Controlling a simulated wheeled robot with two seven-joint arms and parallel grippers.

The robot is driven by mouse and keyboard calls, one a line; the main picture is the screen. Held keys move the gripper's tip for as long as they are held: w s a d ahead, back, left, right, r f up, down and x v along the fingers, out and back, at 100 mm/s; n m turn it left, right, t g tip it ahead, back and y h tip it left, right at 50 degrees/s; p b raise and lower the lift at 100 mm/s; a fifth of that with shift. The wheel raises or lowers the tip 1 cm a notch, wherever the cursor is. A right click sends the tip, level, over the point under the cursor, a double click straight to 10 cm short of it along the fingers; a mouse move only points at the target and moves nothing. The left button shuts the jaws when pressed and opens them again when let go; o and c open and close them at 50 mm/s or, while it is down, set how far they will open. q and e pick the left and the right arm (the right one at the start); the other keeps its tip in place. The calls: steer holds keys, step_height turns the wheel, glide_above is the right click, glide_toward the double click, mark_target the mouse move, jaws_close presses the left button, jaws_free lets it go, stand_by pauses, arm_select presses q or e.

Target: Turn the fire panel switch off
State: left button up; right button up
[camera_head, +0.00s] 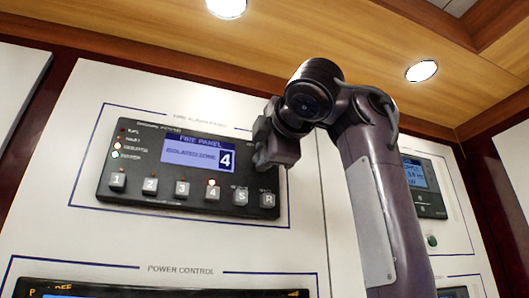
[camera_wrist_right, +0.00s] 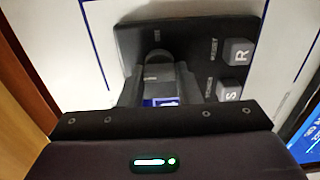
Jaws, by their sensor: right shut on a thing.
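The dark fire panel (camera_head: 140,190) is on the white wall board. Its blue screen (camera_head: 190,155) reads "FIRE PANEL" and "ISOLATED ZONE 4". My right gripper (camera_head: 272,148) is at the panel's upper right and hides that corner in the head view. In the right wrist view, a small grey switch (camera_wrist_right: 157,58) with a rounded end sits between the fingers, and the gripper is shut on it. The switch's exact setting is hard to read. My left gripper is not in view.
Along the panel's lower edge are several grey buttons, including button 1 (camera_head: 117,181), button S (camera_head: 240,197) and button R (camera_head: 267,200). A power control panel (camera_head: 150,291) is below. Another dark display unit (camera_head: 427,185) is to the right, behind my right arm.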

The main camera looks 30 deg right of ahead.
steer(key=o, duration=1)
steer(key=shift+c, duration=0.2)
steer(key=b+v, duration=0.3)
steer(key=v, duration=0.4)
steer(key=shift+s, duration=0.35)
steer(key=shift+a, duration=0.1)
